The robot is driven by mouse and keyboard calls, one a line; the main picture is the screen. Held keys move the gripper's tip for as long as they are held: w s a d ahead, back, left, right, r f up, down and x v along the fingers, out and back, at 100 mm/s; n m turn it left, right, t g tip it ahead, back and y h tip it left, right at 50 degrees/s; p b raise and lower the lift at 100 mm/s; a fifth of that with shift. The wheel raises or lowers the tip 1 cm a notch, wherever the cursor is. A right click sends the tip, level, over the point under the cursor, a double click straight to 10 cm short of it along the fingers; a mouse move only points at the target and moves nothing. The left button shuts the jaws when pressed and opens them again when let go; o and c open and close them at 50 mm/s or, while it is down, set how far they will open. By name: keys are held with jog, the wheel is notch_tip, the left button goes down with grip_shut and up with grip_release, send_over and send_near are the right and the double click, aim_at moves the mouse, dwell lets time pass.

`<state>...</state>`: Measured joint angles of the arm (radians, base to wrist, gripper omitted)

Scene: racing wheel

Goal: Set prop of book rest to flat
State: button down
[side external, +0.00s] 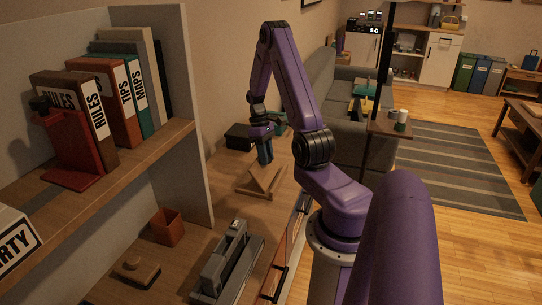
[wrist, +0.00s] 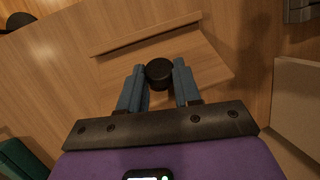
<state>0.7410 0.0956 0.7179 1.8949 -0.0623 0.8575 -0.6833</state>
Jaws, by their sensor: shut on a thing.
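The wooden book rest (side external: 257,184) stands on the desk beyond the shelf's end panel, and its board looks tilted in the side view. In the wrist view the book rest (wrist: 112,70) lies under my fingers, with a ledge strip along its upper edge. A round black knob (wrist: 159,73) sits between my two blue fingers. My gripper (side external: 265,162) points down at the book rest; in the wrist view my gripper (wrist: 159,78) is shut on the black knob. The prop itself is not clearly seen, and the join between knob and rest is hidden.
A shelf with several books (side external: 120,100) stands at left. An orange cup (side external: 168,227), a grey device (side external: 228,262) and a wooden block (side external: 136,270) lie nearer on the desk. A dark box (side external: 239,137) is behind my gripper. A pale panel (wrist: 298,100) is at right.

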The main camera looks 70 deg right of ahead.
aim_at(248, 174)
jog(key=w+g, duration=0.1)
jog(key=w+f+g, duration=0.1)
jog(key=shift+w+g, duration=0.25)
jog(key=shift+g, duration=0.15)
jog(key=w+f+g, duration=0.1)
jog(key=w+g, duration=0.1)
jog(key=g, duration=0.1)
jog(key=shift+w+f+m, duration=0.1)
jog(key=shift+f+m, duration=0.2)
jog(key=shift+f, duration=0.1)
jog(key=shift+w+f, duration=0.6)
jog(key=shift+f, duration=0.1)
jog(key=shift+w+f, duration=0.5)
jog(key=shift+f, duration=0.4)
jog(key=shift+a, duration=0.1)
jog(key=c, duration=0.8)
grip_release()
jog(key=shift+d, duration=0.2)
